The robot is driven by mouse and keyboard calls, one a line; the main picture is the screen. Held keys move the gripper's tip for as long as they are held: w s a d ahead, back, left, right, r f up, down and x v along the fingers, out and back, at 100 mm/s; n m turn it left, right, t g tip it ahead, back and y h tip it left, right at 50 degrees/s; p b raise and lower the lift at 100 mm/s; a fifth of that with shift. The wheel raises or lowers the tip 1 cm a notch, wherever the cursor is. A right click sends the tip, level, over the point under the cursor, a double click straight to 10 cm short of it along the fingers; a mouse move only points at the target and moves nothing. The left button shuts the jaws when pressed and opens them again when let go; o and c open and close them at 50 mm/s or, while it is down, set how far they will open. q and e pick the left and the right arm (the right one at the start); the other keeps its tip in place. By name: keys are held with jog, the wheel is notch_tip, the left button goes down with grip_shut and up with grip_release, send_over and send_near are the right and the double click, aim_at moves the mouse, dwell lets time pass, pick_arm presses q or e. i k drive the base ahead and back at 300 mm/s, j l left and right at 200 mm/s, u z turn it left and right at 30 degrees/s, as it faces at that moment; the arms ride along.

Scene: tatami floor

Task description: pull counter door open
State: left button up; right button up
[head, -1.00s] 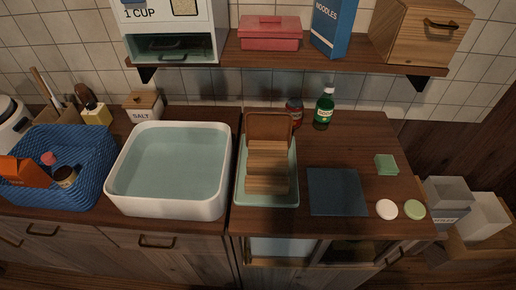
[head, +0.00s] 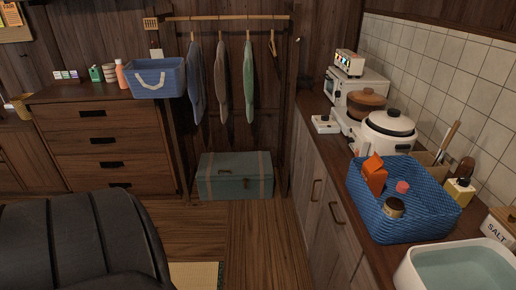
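The wooden counter (head: 333,158) runs along the right side. Its front has grey wooden doors; one door (head: 341,234) has a dark curved handle (head: 338,214), and another handle (head: 316,190) shows on the door farther back. Both of these doors look shut. The counter's front near the sink is cut off at the bottom edge. Neither of my grippers is in view, so I cannot tell where they are relative to the handles.
A blue basket (head: 408,200) and a white sink (head: 455,268) are on the counter, with a rice cooker (head: 389,130) behind. A teal trunk (head: 235,176) stands on the floor under hanging clothes. A dark rounded shape (head: 75,240) fills the lower left. Wooden floor beside the counter is clear.

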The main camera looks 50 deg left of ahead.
aim_at(314, 173)
jog(key=i+j+u, duration=0.1)
jog(key=u, duration=0.35)
jog(key=i+u, duration=0.2)
jog(key=u, duration=0.2)
jog(key=i+u, duration=0.15)
jog(key=u, duration=0.3)
